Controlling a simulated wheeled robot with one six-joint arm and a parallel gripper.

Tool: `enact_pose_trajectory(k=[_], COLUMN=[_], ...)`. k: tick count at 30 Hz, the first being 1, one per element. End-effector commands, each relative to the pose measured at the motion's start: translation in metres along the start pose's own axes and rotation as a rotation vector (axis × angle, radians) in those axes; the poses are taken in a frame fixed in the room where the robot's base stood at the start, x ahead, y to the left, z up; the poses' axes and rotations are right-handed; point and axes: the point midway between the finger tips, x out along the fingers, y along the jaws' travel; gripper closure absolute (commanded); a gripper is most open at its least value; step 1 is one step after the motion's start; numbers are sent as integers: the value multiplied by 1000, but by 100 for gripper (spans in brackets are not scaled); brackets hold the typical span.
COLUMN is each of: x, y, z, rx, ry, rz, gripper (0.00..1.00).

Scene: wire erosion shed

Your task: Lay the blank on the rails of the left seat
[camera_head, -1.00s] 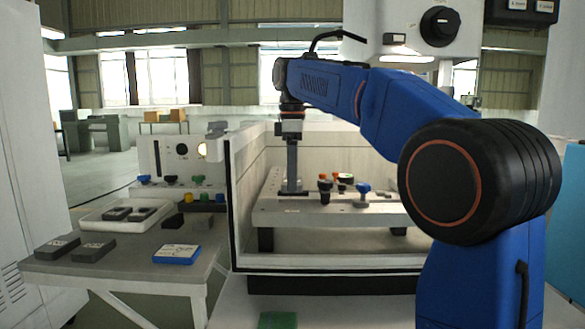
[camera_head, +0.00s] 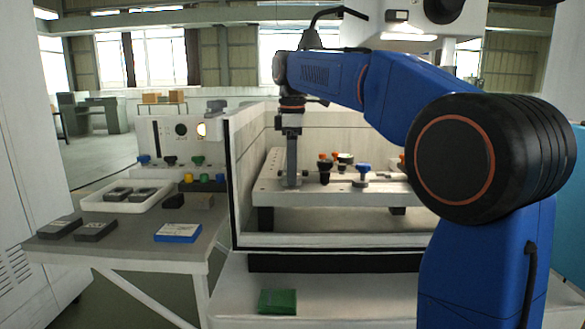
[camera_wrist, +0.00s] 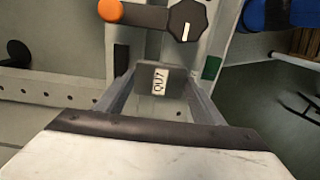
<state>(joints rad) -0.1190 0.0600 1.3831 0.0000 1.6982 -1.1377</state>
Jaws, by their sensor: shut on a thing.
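My gripper (camera_head: 291,183) hangs down over the left part of the pale fixture plate (camera_head: 330,197) inside the machine's tank. In the wrist view my gripper (camera_wrist: 160,92) is shut on a dark grey blank (camera_wrist: 146,76) with a white label that seems to read QU7. The blank sits between the two fingertips, over or near the pale plate; I cannot tell whether it touches rails. A clamp with an orange knob and a black star-shaped knob (camera_wrist: 187,20) is just beyond it. The left seat is largely hidden by my gripper in the head view.
Several black, orange and blue knobs (camera_head: 364,169) stand on the plate right of my gripper. The tank wall (camera_head: 228,190) rises at left. A side table (camera_head: 140,245) holds a white tray (camera_head: 92,203), dark blocks and a blue box (camera_head: 178,233). A green item (camera_head: 277,301) lies in front.

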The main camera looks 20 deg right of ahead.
Motion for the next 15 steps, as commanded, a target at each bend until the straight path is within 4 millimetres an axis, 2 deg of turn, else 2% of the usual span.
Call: enact_pose_trajectory(k=[15], x=[3], y=[0], z=[0], rx=[0], ry=[1], rz=[1], gripper=[83])
